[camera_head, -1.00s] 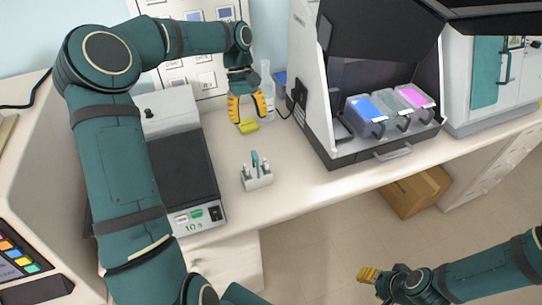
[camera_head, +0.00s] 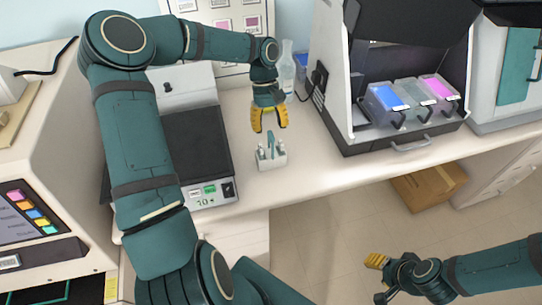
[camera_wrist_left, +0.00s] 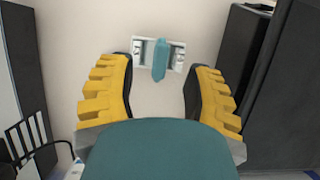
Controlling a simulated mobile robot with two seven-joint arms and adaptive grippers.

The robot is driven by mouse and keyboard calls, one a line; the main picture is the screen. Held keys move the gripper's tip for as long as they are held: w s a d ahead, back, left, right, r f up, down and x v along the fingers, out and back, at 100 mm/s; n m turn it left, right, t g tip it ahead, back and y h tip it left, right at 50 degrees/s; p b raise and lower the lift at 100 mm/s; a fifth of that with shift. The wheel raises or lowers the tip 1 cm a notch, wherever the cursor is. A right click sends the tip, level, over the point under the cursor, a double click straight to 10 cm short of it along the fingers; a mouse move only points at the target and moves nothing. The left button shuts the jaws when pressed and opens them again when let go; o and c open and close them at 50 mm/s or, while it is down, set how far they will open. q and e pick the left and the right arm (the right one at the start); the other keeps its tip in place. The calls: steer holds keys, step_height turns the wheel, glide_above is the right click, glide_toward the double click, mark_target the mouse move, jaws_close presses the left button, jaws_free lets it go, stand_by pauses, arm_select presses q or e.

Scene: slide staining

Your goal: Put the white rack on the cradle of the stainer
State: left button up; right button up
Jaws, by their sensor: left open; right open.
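The white rack (camera_head: 272,158) stands upright on the bench between the scale-like device and the stainer, with a teal handle rising from its middle. My left gripper (camera_head: 269,128) is open just behind and above the rack, apart from it. In the left wrist view the rack (camera_wrist_left: 158,54) lies ahead, beyond the open yellow fingers of my left gripper (camera_wrist_left: 160,100). The stainer (camera_head: 345,120) stands to the right with its dark lid raised. Blue, clear and pink baths sit inside; I cannot make out the cradle. My right gripper (camera_head: 376,262) is open and empty, low at the right over the floor.
A device with a dark top (camera_head: 198,150) and a "10 s" front label stands left of the rack. A clear bottle (camera_head: 287,70) stands behind my left gripper. The bench right of the rack is clear up to the stainer's drawer handle (camera_head: 411,144). A cardboard box (camera_head: 430,187) sits below on the floor.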

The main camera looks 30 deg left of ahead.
mark_target(271, 134)
arm_select(q)
steer(key=x, duration=0.3)
steer(key=shift+f, duration=0.25)
steer(key=shift+s, duration=0.1)
jaws_close()
